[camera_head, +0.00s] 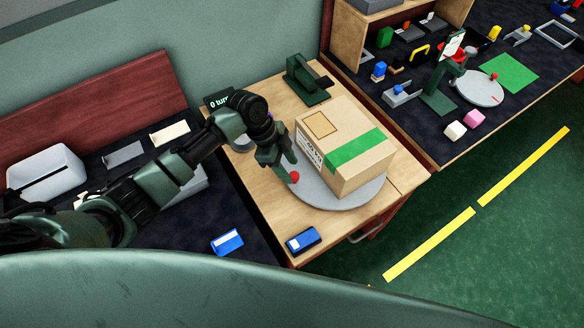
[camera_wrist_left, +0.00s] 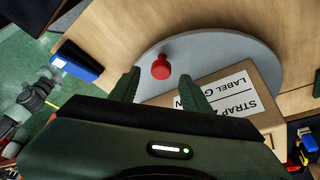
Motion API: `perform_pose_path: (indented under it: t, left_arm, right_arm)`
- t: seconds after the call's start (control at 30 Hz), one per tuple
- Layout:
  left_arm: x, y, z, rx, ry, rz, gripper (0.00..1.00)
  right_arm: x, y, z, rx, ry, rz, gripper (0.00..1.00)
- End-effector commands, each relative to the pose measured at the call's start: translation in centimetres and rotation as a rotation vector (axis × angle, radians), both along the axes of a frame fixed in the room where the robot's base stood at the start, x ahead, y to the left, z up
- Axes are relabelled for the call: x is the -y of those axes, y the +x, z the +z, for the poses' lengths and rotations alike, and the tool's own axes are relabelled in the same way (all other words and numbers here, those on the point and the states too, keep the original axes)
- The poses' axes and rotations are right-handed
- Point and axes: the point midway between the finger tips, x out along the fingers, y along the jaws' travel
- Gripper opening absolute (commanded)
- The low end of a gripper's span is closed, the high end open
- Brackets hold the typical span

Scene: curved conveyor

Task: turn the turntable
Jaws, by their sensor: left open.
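A grey round turntable (camera_head: 318,194) lies on the wooden table. A cardboard box (camera_head: 350,128) with green tape stands on it and hides much of the disc. A red knob (camera_head: 294,176) sits near the disc's left edge. In the left wrist view the red knob (camera_wrist_left: 161,67) stands up from the disc (camera_wrist_left: 215,50), beyond and between my fingertips. My left gripper (camera_head: 281,165) is over the disc's left edge, close to the knob and beside the box. In the left wrist view its fingers (camera_wrist_left: 157,84) are apart with nothing between them.
A blue box (camera_head: 303,240) lies at the table's front edge, and another (camera_head: 227,242) on the dark surface to the left. A dark green stand (camera_head: 308,82) is behind the carton. A cluttered dark bench (camera_head: 440,140) is at right. Green floor is free at lower right.

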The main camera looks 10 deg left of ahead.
Motion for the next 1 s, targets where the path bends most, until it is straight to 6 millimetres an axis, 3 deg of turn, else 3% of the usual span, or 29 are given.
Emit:
perform_pose_path:
  t: [0.2,0.53,0.57,0.7,1.0]
  left_arm:
    - [1.0,-0.1,-2.3,-0.001,0.000,0.000,0.47]
    - [1.1,0.0,-2.8,0.000,0.000,0.000,0.47]
    - [1.1,0.0,-2.8,0.001,0.000,0.000,0.42]
    - [1.1,0.0,-2.8,0.000,0.001,0.000,0.03]
    - [1.1,0.0,-2.8,0.001,0.001,0.000,0.00]
  right_arm:
    - [0.0,1.1,0.5,0.016,0.002,-0.001,0.36]
    - [-0.1,1.6,0.6,0.025,0.003,-0.001,0.36]
    - [-0.1,1.6,0.6,0.025,0.003,-0.001,0.36]
    - [-0.1,1.5,0.5,0.023,0.002,-0.002,0.36]
    - [-0.1,1.2,0.5,0.019,0.002,-0.002,0.36]
